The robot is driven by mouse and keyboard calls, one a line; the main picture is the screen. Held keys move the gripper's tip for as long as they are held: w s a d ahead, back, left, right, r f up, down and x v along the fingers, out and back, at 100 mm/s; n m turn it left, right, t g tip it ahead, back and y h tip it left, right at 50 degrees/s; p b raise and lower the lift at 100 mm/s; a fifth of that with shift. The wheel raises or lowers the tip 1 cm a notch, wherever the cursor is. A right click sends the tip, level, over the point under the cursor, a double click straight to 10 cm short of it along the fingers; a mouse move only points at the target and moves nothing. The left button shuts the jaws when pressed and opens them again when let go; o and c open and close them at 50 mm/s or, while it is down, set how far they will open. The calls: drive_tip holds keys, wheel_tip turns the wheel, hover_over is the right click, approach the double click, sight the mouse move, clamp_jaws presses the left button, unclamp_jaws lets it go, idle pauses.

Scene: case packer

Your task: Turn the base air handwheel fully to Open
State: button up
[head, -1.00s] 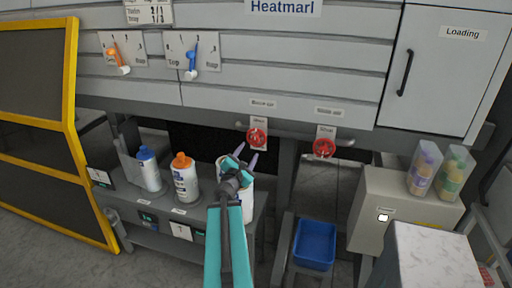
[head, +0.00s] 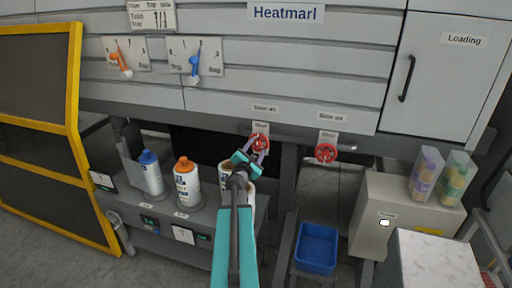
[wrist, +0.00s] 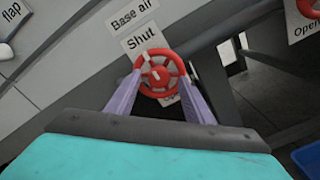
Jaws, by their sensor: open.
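The base air handwheel (head: 260,142) is a small red wheel on the machine's lower rail, in the middle of the head view. In the wrist view the red handwheel (wrist: 158,73) sits between the fingertips, with a "Base air" label and a "Shut" plate (wrist: 145,38) above it.
A second red handwheel (head: 326,153) is to the right on the same rail. Bottles with blue (head: 149,172) and orange (head: 187,180) caps and a white container stand on the shelf at left. A blue bin (head: 316,248) is below right. A grey box (head: 375,215) stands right of it.

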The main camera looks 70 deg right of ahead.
drive_tip(key=shift+w+d, duration=0.1)
drive_tip(key=shift+d, duration=0.35)
drive_tip(key=c, duration=1)
drive_tip(key=shift+d, duration=0.15)
drive_tip(key=shift+c, duration=0.3)
drive_tip(key=shift+f+b, duration=0.1)
drive_tip(key=shift+b, duration=0.25)
